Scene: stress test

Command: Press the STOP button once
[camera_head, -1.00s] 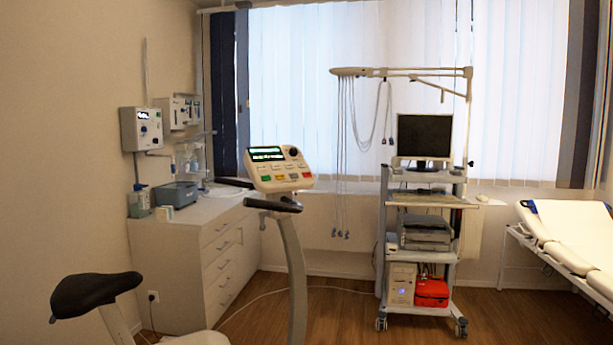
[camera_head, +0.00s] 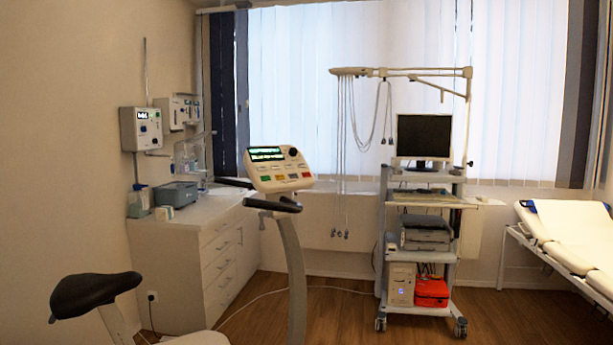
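The exercise bike's console (camera_head: 279,169) stands upright on its post, left of centre in the head view. It has a lit green display (camera_head: 266,154), a dark round knob and a row of coloured buttons below. The button labels are too small to read, so I cannot tell which is STOP. Neither of my grippers is in view.
The bike's black seat (camera_head: 95,294) is at the front left and its handlebar (camera_head: 272,204) juts below the console. A white drawer cabinet (camera_head: 212,262) stands behind. A wheeled equipment cart (camera_head: 448,270) is to the right, and a couch (camera_head: 575,236) at the far right. Wooden floor lies open between.

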